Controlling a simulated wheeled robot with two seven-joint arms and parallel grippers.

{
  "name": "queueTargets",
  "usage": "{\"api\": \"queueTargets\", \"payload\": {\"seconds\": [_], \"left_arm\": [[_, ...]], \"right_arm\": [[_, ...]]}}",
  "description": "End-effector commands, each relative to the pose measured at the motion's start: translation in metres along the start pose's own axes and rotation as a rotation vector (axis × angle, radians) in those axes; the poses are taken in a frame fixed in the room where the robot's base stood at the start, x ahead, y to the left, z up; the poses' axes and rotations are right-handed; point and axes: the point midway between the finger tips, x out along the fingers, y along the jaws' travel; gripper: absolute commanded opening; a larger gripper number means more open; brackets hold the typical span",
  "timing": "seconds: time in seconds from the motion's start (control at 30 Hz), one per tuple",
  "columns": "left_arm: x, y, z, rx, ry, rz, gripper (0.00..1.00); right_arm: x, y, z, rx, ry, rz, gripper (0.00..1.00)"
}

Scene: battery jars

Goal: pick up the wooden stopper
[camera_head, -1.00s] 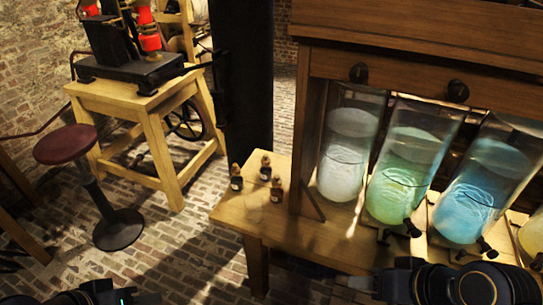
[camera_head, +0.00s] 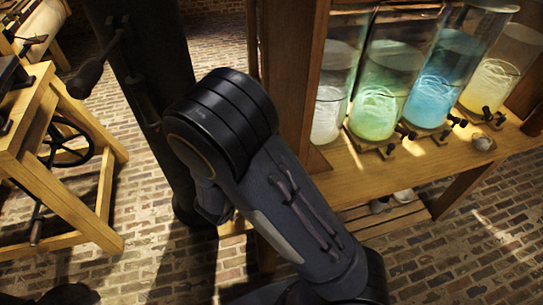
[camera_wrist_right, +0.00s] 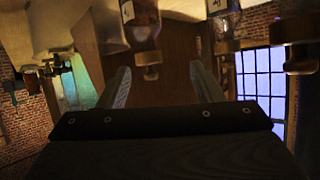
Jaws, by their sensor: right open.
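Small dark bottles with wooden stoppers hang down from the top of the right wrist view, which looks upside down. The nearest wooden stopper (camera_wrist_right: 149,58) appears between my right gripper's (camera_wrist_right: 161,78) two open fingers, slightly beyond their tips. I cannot tell the exact gap. A second stopper (camera_wrist_right: 225,48) is right of it, and a third (camera_wrist_right: 300,60) is at the right edge. In the head view my right arm covers the bottles and its own gripper. My left gripper is not in view; only a dark part shows at the lower left.
A wooden bench (camera_head: 390,165) carries large jars with clear, green (camera_head: 388,100), blue (camera_head: 440,85) and yellow (camera_head: 493,82) contents. A dark column (camera_head: 150,90) stands close left of my arm. A wooden stand (camera_head: 75,165) is at left. Brick floor is open between.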

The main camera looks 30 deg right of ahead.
Motion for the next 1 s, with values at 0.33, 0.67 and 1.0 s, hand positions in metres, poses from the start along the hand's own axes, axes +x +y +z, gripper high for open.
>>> {"api": "queueTargets", "payload": {"seconds": [0.33, 0.67, 1.0], "left_arm": [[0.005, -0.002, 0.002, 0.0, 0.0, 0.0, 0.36], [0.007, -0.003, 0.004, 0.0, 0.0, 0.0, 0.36], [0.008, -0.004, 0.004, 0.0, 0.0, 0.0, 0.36]], "right_arm": [[0.016, 0.016, -0.009, -0.042, 0.16, 0.092, 0.59], [0.061, 0.013, -0.011, -0.042, 0.157, 0.09, 0.59], [0.075, 0.014, -0.013, -0.042, 0.155, 0.087, 0.59]]}}
